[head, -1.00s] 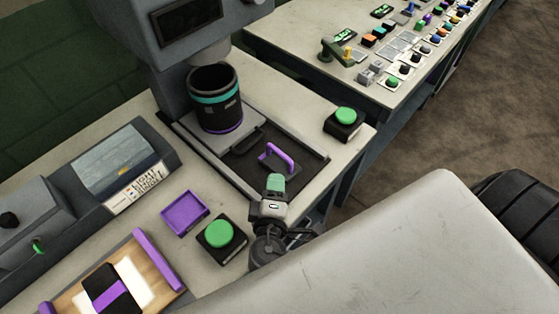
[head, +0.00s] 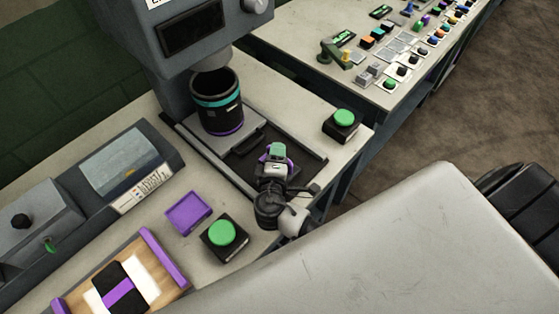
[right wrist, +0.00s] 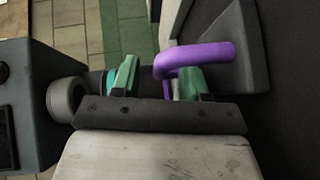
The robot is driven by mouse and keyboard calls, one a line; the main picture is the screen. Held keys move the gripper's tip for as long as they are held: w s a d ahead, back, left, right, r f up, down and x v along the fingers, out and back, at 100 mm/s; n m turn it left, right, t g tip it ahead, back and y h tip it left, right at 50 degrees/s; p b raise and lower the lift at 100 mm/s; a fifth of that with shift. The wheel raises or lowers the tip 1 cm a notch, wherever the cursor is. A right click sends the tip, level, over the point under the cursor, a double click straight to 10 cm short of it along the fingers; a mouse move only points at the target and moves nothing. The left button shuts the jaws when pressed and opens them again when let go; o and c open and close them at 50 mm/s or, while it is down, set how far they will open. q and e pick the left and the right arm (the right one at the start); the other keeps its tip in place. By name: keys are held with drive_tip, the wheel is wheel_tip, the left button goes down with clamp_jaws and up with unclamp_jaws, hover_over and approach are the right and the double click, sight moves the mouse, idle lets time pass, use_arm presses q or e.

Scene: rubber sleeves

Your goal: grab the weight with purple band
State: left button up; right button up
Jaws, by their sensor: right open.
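A dark weight with a purple handle (head: 290,162) sits in the black recessed tray in front of the press, partly hidden behind my right gripper (head: 276,151). In the right wrist view the purple handle (right wrist: 205,53) arches from the dark weight (right wrist: 241,45). My right gripper, with green fingertips, is open there. The handle's near end drops between the two fingers, and its bar runs past the right finger; I cannot tell whether they touch. My left gripper is not in view.
A black cylinder (head: 218,112) with teal and purple bands stands under the press. Green buttons (head: 222,232) (head: 344,118) flank the tray. A purple square dish (head: 188,212) and a wooden board with a black, purple-banded piece (head: 120,291) lie at left.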

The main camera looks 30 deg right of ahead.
clamp_jaws()
idle(1.3)
drive_tip(key=shift+r, duration=0.1)
